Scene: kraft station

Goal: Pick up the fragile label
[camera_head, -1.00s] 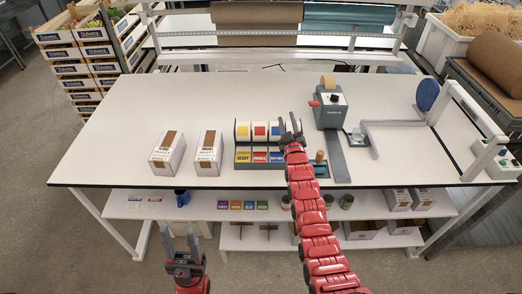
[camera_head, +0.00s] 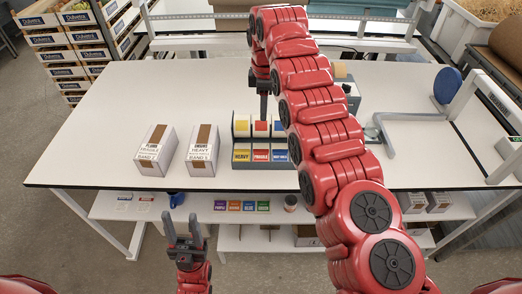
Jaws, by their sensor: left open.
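A dark label rack (camera_head: 235,162) stands on the white table with three compartments. Rolls with yellow, red and blue tops sit in its back row. The fragile label (camera_head: 260,127) is the red one in the middle, above a red front tag (camera_head: 260,155) that reads FRAGILE. My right gripper (camera_head: 263,114) points down just above and behind the red label. I see its fingers nearly edge-on, and cannot tell whether they touch it. My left gripper (camera_head: 183,222) is open and empty in front of the table, below its front edge.
Two white cartons (camera_head: 156,150) (camera_head: 202,151) with brown tape stand left of the rack. A tape dispenser (camera_head: 346,88) is partly hidden behind my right arm. Colored tags (camera_head: 241,205) lie on the lower shelf. The table's left side is clear.

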